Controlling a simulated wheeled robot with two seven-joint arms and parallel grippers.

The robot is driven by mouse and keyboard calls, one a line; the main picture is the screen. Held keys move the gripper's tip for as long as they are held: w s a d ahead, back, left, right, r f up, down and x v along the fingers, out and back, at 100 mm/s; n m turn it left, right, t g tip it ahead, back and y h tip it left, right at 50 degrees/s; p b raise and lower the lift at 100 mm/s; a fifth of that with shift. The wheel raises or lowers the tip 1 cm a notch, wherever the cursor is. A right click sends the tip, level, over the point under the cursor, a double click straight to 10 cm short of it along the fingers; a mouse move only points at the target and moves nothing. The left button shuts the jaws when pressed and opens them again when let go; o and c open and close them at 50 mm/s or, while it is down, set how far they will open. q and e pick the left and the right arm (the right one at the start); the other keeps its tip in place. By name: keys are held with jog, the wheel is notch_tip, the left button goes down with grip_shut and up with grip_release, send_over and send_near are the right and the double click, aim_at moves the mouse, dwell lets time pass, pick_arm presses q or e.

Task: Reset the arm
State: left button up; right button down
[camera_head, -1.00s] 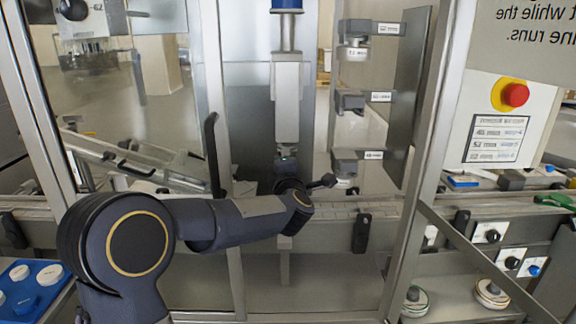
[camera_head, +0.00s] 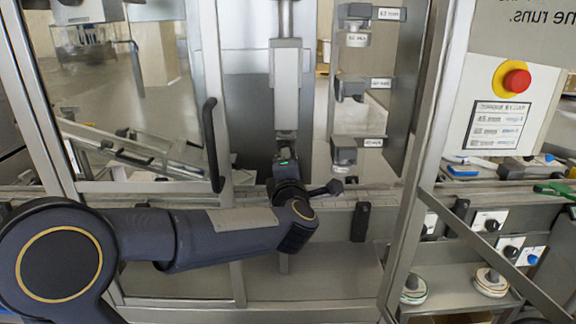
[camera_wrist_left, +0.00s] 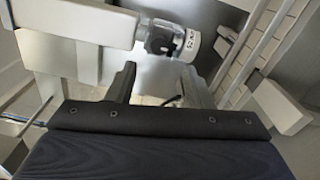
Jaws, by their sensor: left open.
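My left arm (camera_head: 215,235) comes in from the left in the head view and reaches through the open front of the machine frame. Its wrist (camera_head: 298,222) is at the middle of the opening, above the conveyor. The fingertips are hidden from the head there. In the left wrist view my left gripper (camera_wrist_left: 160,88) is open, with its two dark fingers apart and nothing between them. A white, labelled cylindrical part (camera_wrist_left: 187,43) lies beyond the fingers, apart from them as far as I can tell. My right gripper is not in view.
A grey vertical unit (camera_head: 287,85) stands behind my wrist. Labelled nozzle units (camera_head: 352,85) hang to its right. Metal posts (camera_head: 430,150) and a door handle (camera_head: 211,145) flank the opening. A red stop button (camera_head: 517,81) and knobs (camera_head: 491,225) are at right.

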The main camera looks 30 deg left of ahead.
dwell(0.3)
pick_arm(q)
jog(key=s+d+m+h+p, duration=0.4)
jog(key=s+d+m+h, duration=0.6)
jog(key=m, duration=0.4)
jog(key=s+d+f+m+g+h+p, duration=0.1)
jog(key=s+f+m+g, duration=0.3)
jog(key=s, duration=0.6)
jog(key=s+d+f+m+g+h+p, duration=0.1)
jog(key=s+f+m+g, duration=0.4)
jog(key=s, duration=0.5)
notch_tip(320, 180, down, 2)
jog(key=shift+d+f+m+h+p, duration=0.2)
jog(key=shift+m+h+p, duration=0.25)
jog(key=shift+m+h, duration=0.3)
jog(key=shift+s+f+g, duration=0.15)
jog(key=shift+s+g, duration=0.05)
jog(key=shift+g, duration=0.1)
jog(key=shift+c, duration=0.4)
